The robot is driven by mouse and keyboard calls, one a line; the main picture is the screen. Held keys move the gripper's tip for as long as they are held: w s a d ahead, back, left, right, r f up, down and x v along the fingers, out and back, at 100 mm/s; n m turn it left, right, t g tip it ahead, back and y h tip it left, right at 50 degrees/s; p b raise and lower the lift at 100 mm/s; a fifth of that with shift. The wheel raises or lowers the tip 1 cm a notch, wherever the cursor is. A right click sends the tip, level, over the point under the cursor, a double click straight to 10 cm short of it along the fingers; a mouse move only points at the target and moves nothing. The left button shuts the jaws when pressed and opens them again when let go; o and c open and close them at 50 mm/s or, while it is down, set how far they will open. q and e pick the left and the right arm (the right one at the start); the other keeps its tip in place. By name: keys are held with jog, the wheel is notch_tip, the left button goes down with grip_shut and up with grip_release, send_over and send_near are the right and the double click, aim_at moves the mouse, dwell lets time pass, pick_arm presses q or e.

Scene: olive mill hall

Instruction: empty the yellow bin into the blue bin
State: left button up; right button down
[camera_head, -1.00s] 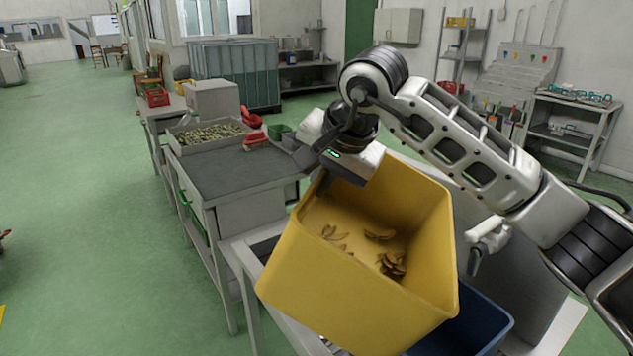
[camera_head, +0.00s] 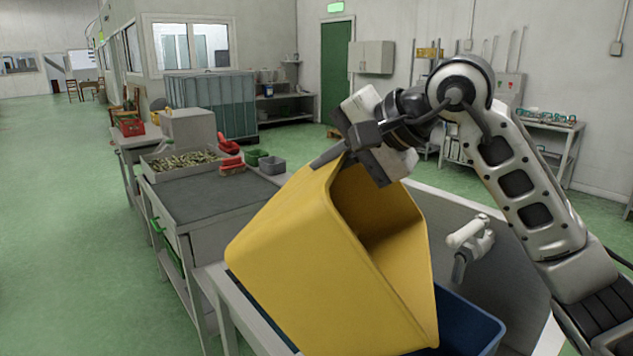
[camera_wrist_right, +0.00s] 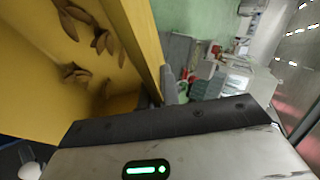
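The yellow bin (camera_head: 310,270) is steeply tilted, its opening turned to the right, above the blue bin (camera_head: 470,328). The blue bin is mostly hidden behind it. My right gripper (camera_head: 345,155) is shut on the yellow bin's upper rim. The right wrist view looks into the yellow bin (camera_wrist_right: 150,45), where several brown, curved pieces (camera_wrist_right: 105,40) still lie against the inner wall. In the head view these pieces are hidden. Whether any lie in the blue bin cannot be seen. My left gripper is in neither view.
A grey-topped workbench (camera_head: 215,195) stands left of the bins, with a tray of olives (camera_head: 185,162), red scoops (camera_head: 231,165) and small green and grey tubs (camera_head: 271,165). A white tap-like fitting (camera_head: 470,235) is close right of the yellow bin. The green floor at left is clear.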

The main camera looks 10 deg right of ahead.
pick_arm(q)
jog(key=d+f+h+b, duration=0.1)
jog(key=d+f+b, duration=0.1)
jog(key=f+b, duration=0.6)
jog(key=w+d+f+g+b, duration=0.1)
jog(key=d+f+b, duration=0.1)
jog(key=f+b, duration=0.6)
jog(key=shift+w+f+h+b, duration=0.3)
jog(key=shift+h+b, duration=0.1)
jog(key=shift+b, duration=1.9)
pick_arm(e)
jog(key=s+d+f+m+t+y, duration=0.1)
jog(key=s+d+t+y, duration=0.1)
jog(key=d, duration=0.5)
jog(key=s+d+m+t+y, duration=0.1)
jog(key=s+d+t+y, duration=0.2)
jog(key=d, duration=0.4)
jog(key=shift+s+f+y, duration=0.4)
jog(key=shift+s+y, duration=0.1)
jog(key=shift+y, duration=0.7)
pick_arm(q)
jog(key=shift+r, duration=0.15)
